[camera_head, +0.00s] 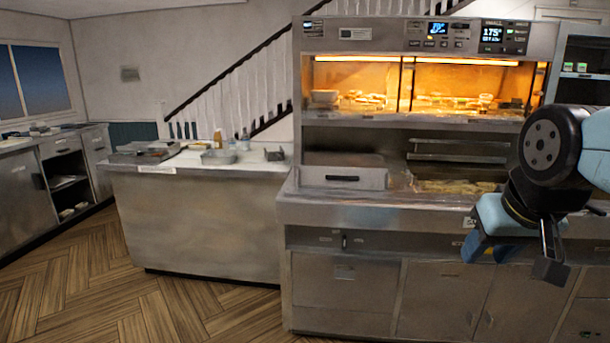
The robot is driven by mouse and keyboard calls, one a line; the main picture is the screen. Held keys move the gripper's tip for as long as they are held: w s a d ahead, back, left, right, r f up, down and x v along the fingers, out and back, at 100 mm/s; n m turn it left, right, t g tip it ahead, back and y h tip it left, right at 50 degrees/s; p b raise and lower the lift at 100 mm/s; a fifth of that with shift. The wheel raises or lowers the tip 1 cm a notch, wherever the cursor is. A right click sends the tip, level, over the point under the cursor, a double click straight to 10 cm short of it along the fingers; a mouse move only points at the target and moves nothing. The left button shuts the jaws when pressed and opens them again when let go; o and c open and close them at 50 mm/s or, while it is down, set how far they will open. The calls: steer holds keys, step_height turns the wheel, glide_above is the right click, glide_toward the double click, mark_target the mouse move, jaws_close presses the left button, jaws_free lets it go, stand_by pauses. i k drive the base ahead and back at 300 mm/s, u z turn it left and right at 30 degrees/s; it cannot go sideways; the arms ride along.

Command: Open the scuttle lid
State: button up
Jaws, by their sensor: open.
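The frying range (375,213) fills the middle and right of the view. A flat steel lid-like panel with a black bar handle (342,178) sits closed at the left of its worktop; I take it for the scuttle lid, but no label confirms this. To its right, an open bay holds pale chips (455,187). My gripper (525,258) hangs at the right, in front of the lower cabinets, to the right of the black handle and clear of it. Its jaws are open, with nothing seen between them. My arm hides part of the range's right end.
A lit heated cabinet (410,75) with food stands above the worktop. At left, a steel counter (200,220) carries a tray, a metal pan (219,157) and bottles. A shelf unit (580,75) stands at far right. The wooden floor (90,280) at left is clear.

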mark_target(369, 173)
steer(key=i, duration=1.5)
steer(key=z, duration=0.55)
